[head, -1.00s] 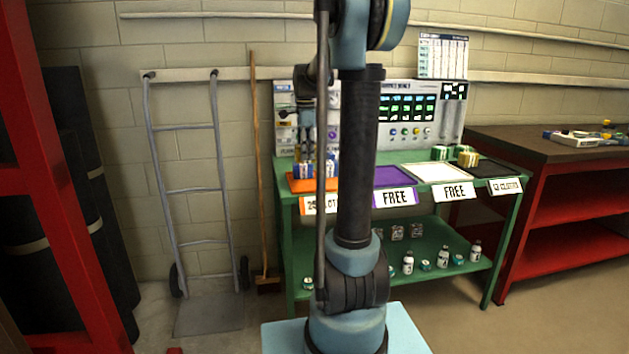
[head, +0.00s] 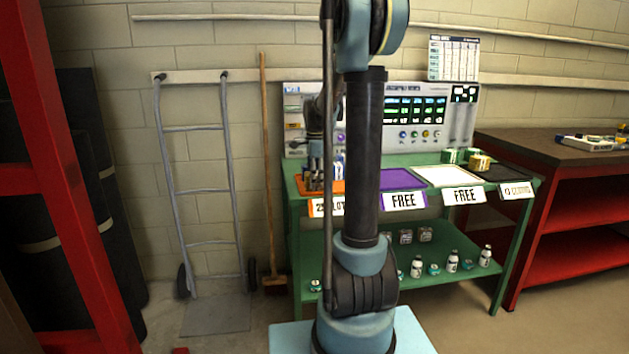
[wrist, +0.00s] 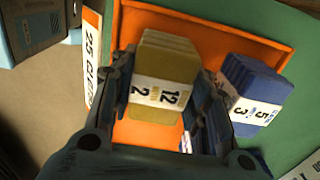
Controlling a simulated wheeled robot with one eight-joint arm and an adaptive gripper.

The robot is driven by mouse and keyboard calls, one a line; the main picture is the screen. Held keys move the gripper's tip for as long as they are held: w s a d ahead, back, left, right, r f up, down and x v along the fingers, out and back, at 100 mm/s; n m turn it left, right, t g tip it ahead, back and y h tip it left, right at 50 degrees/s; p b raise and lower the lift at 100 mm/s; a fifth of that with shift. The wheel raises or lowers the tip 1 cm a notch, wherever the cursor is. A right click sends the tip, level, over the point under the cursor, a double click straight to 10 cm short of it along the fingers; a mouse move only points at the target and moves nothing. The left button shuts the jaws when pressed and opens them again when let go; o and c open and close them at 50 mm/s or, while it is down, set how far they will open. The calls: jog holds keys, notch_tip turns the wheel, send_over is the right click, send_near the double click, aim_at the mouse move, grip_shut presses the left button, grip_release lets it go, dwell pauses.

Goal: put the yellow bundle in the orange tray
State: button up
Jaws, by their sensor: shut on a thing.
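My gripper (wrist: 165,108) is shut on the yellow bundle (wrist: 168,60), which has a white band marked 12 and 2. The bundle is between the two fingers, over the orange tray (wrist: 225,38); I cannot tell whether it touches the tray floor. In the head view my gripper (head: 314,180) is low at the orange tray (head: 333,187), at the left end of the green bench. My arm column hides part of that area, and the yellow bundle is not clear there.
A blue bundle (wrist: 252,92) with a white band lies close beside my gripper, at the tray's right side. A purple tray (head: 402,178) and a white tray (head: 440,175) stand to the right, each with a FREE label. A control panel (head: 418,112) stands behind.

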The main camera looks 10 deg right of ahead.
jog(key=shift+f, duration=0.1)
jog(key=o, duration=1.1)
jog(key=shift+o, duration=0.2)
notch_tip(320, 180, up, 12)
jog(key=s+f+n, duration=0.2)
jog(key=s+n, duration=0.3)
jog(key=s, duration=0.6)
jog(key=s+f+n+t, duration=0.1)
jog(key=s+f+n, duration=0.5)
jog(key=s+f, duration=0.3)
jog(key=s+f+n+t, duration=0.1)
jog(key=s+f+n, duration=0.6)
jog(key=s, duration=0.7)
notch_tip(320, 180, down, 2)
jog(key=shift+s+f, duration=0.2)
jog(key=shift+s, duration=0.2)
